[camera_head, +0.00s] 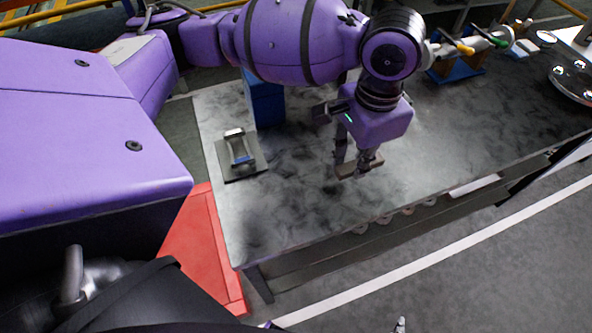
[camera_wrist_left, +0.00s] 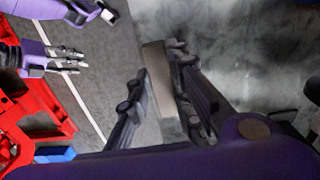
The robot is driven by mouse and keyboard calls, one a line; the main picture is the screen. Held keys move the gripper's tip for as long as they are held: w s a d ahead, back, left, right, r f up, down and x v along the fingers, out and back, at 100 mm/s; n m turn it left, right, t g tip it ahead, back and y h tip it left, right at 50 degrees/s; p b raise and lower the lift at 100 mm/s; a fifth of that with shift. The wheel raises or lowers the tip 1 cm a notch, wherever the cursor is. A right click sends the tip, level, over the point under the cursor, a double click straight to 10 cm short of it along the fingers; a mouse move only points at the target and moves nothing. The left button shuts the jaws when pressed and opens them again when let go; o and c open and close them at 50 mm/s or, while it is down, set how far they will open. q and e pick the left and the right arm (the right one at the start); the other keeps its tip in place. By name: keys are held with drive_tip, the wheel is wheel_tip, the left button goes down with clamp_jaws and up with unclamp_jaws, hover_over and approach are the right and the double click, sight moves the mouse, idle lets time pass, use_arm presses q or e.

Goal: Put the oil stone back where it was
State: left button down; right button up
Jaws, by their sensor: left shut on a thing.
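My left gripper (camera_head: 358,170) is shut on a flat, brownish-grey block, which I take to be the oil stone (camera_head: 348,168). The gripper points down over the table (camera_head: 300,200), near its front edge. In the left wrist view the oil stone (camera_wrist_left: 157,80) shows as a pale, oblong block between the fingers (camera_wrist_left: 160,95). Whether it touches the table top is hard to tell. My right gripper (camera_wrist_left: 70,58) shows small at the left of the left wrist view, its fingers apart and empty, away from the stone.
A grey plate bearing a metal frame (camera_head: 242,137) lies at the table's left. A blue box (camera_head: 264,100) stands behind it. A blue stand (camera_head: 455,72) with coloured-handled tools and a round tray (camera_head: 572,84) are farther right. Bare table surrounds the left gripper.

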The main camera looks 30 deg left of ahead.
use_arm(q)
drive_tip(key=s+d+f+m+b, duration=0.2)
drive_tip(key=s+d+f+m, duration=0.1)
drive_tip(key=d+m, duration=0.45)
drive_tip(key=m+b, duration=0.1)
drive_tip(key=m, duration=0.1)
approach(333, 188)
drive_tip(key=shift+s+d+f, duration=0.2)
drive_tip(key=shift+s+d, duration=0.15)
drive_tip(key=shift+d, duration=0.1)
drive_tip(key=shift+s+d+f, duration=0.25)
drive_tip(key=shift+s+d, duration=0.1)
drive_tip(key=shift+d, duration=0.1)
drive_tip(key=shift+w+a+f, duration=0.35)
drive_tip(key=shift+a+f, duration=0.15)
drive_tip(key=shift+f, duration=0.15)
drive_tip(key=f, duration=0.2)
drive_tip(key=a+f+b, duration=0.1)
drive_tip(key=shift+w+f, duration=0.25)
drive_tip(key=shift+f, duration=0.35)
drive_tip(key=shift+d, duration=0.1)
use_arm(e)
drive_tip(key=f, duration=0.1)
drive_tip(key=s+d+f, duration=0.1)
drive_tip(key=f, duration=0.2)
drive_tip(key=shift+s+d, duration=0.15)
drive_tip(key=shift+d, duration=0.05)
